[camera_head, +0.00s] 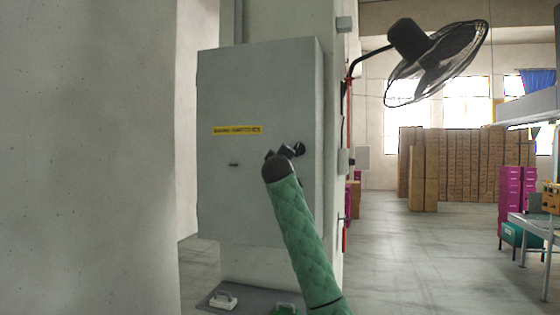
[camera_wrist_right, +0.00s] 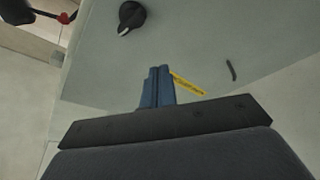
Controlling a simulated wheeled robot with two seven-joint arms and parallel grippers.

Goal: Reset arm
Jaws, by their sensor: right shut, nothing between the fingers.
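A grey wall cabinet (camera_head: 225,190) with a yellow label (camera_head: 237,130) and a small dark slot-like handle (camera_head: 234,164) stands ahead on a pillar. My right arm, in a green sleeve, reaches up in front of it; its gripper is mostly hidden behind the dark wrist end in the head view. In the right wrist view my right gripper (camera_wrist_right: 160,75) has its blue fingers together, with nothing between them. The cabinet door (camera_wrist_right: 215,45) is beyond them. A black rotary knob (camera_wrist_right: 131,16) is up and left of the fingertips, apart from them. My left gripper is not in view.
A pale wall (camera_head: 90,160) stands close on the left. A fan (camera_head: 437,62) juts out at upper right. Stacked brown boxes (camera_head: 465,165), magenta crates (camera_head: 512,190) and a metal table (camera_head: 535,225) are farther right. The floor (camera_head: 420,260) between is clear.

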